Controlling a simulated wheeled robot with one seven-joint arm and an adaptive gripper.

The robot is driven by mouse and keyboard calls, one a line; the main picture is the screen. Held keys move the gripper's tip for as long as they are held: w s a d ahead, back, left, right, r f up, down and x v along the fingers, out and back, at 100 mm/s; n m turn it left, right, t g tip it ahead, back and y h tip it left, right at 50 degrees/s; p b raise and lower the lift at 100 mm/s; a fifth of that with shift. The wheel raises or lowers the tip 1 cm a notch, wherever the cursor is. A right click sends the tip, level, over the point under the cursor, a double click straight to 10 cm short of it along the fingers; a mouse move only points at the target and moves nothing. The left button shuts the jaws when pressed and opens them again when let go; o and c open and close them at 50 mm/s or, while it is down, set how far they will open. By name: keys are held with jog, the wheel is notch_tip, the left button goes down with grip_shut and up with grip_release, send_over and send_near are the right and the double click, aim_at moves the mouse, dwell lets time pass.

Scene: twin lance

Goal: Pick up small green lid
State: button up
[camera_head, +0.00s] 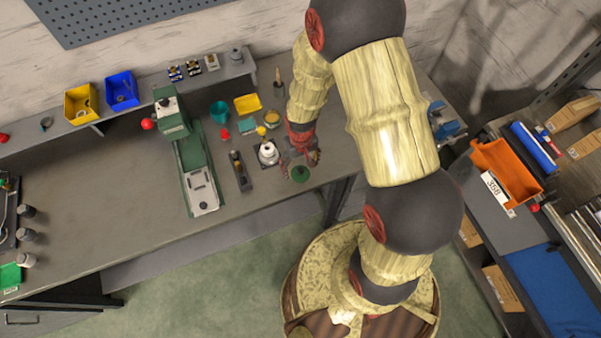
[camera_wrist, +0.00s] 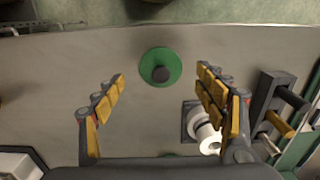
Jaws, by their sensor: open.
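The small green lid (camera_wrist: 150,60) is a round green disc with a dark knob in the middle. It lies on the grey bench near its front edge. In the head view the green lid (camera_head: 300,174) shows just in front of my gripper (camera_head: 299,157). In the wrist view my gripper (camera_wrist: 160,98) is open, with its fingers spread wide to the left and right. The lid lies ahead of the fingertips, in line with the gap between them. Nothing is between the fingers but bare bench.
A white round part on a dark base (camera_head: 268,152) stands close beside my gripper, near the right finger in the wrist view (camera_wrist: 205,130). A dark plane-like tool (camera_head: 240,171) and a green press (camera_head: 190,155) stand further left. The bench (camera_head: 110,190) is clear left of the press.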

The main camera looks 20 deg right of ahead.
aim_at(300, 170)
notch_tip(300, 170, down, 4)
jog(key=shift+w+r, duration=0.1)
jog(key=shift+r, duration=0.15)
jog(key=shift+c, duration=1.1)
jog(key=shift+a, duration=0.1)
jog(key=c, duration=1.1)
